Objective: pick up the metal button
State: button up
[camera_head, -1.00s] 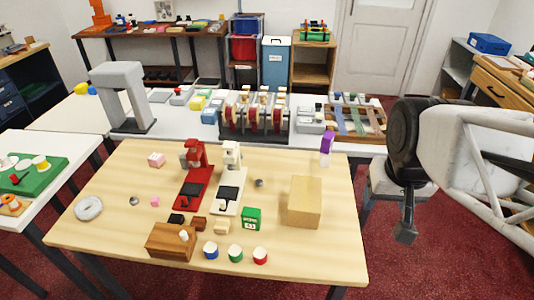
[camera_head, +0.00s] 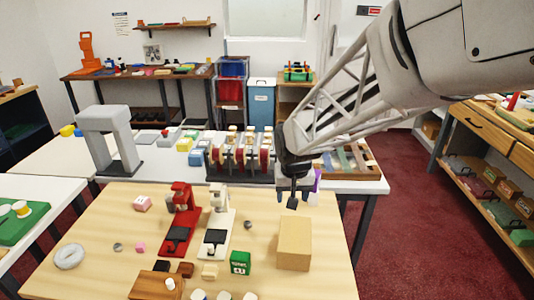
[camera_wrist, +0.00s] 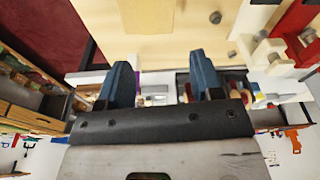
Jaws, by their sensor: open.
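Two small grey metallic pieces lie on the wooden table (camera_head: 200,262); I cannot tell for sure which is the metal button. One grey piece (camera_head: 248,225) lies between the white press and the wooden block, and also shows near the top of the wrist view (camera_wrist: 215,17). The other grey piece (camera_head: 118,247) lies at the left, beside a pink cube. My gripper (camera_head: 292,203) is open and empty, above the table's far right part, to the right of and higher than the nearer grey piece. In the wrist view its blue fingers (camera_wrist: 160,72) are spread apart.
A wooden block (camera_head: 294,243) stands just in front of my gripper. A red press (camera_head: 179,222) and a white press (camera_head: 217,235) stand left of the nearer grey piece. A green box (camera_head: 240,263) and a grey ring (camera_head: 69,256) are also on the table.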

jog(key=w+a+f, duration=0.6)
jog(key=a+f, duration=0.1)
jog(key=a, duration=0.1)
send_over(248, 223)
jog(key=s, duration=0.1)
jog(key=shift+n, duration=0.4)
notch_tip(248, 223, down, 8)
jog(key=shift+s+r, duration=0.15)
jog(key=shift+r, duration=0.1)
jog(key=shift+f, duration=1.25)
jog(key=shift+f, duration=0.1)
jog(key=shift+w+f, duration=0.2)
jog(key=shift+f, duration=0.65)
jog(key=shift+w+f, duration=0.2)
jog(key=shift+f, duration=0.6)
jog(key=shift+w+f, duration=0.2)
jog(key=shift+f, duration=0.65)
